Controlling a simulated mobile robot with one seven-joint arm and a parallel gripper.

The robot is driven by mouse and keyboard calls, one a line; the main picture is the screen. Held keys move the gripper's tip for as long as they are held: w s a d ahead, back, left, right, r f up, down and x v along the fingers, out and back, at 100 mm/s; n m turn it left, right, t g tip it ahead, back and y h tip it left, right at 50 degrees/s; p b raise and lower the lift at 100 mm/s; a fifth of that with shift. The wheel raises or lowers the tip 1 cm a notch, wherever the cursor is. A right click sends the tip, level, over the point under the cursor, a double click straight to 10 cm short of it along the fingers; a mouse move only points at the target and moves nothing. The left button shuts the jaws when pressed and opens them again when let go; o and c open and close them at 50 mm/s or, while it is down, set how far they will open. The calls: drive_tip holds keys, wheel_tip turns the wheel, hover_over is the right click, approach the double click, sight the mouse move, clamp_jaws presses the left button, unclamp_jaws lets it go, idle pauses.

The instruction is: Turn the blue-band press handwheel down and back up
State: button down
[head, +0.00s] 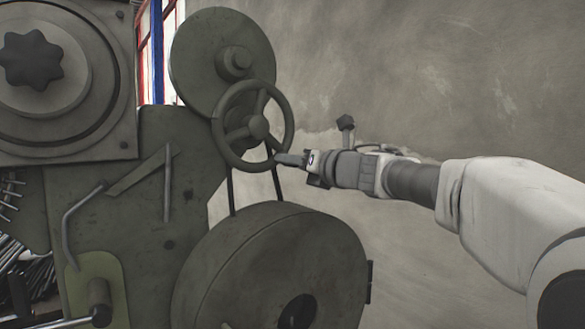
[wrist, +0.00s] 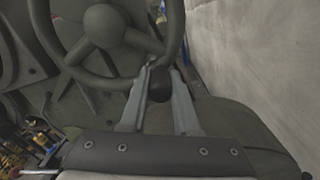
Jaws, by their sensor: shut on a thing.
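The grey-green handwheel (head: 258,127) stands upright on the press (head: 150,215), in front of a round upper pulley. Its rim, spokes and hub also show in the wrist view (wrist: 103,25). My gripper (head: 280,158) reaches in from the right to the lower right of the rim. In the wrist view my two fingers (wrist: 158,82) stand on either side of a dark round knob (wrist: 160,88) by the rim, and the jaws are shut on it. The fingers hide part of how the knob joins the wheel. I see no clear blue band on the press body.
A large drum wheel (head: 270,265) sits below the handwheel, linked by a belt. The upper pulley (head: 205,60) is behind it. A plain wall (head: 430,70) fills the right side. Blue and red upright strips (head: 157,50) show behind the press.

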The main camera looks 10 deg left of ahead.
drive_tip(key=shift+w+d+r+n, duration=0.3)
drive_tip(key=shift+w+d+n, duration=0.05)
drive_tip(key=shift+n, duration=0.15)
drive_tip(key=shift+r, duration=0.1)
drive_tip(key=c, duration=0.7)
unclamp_jaws()
drive_tip(key=shift+o, duration=0.2)
drive_tip(key=v, duration=1.7)
drive_tip(key=shift+s+p, duration=0.25)
drive_tip(key=shift+p, duration=0.15)
drive_tip(key=shift+d, duration=0.1)
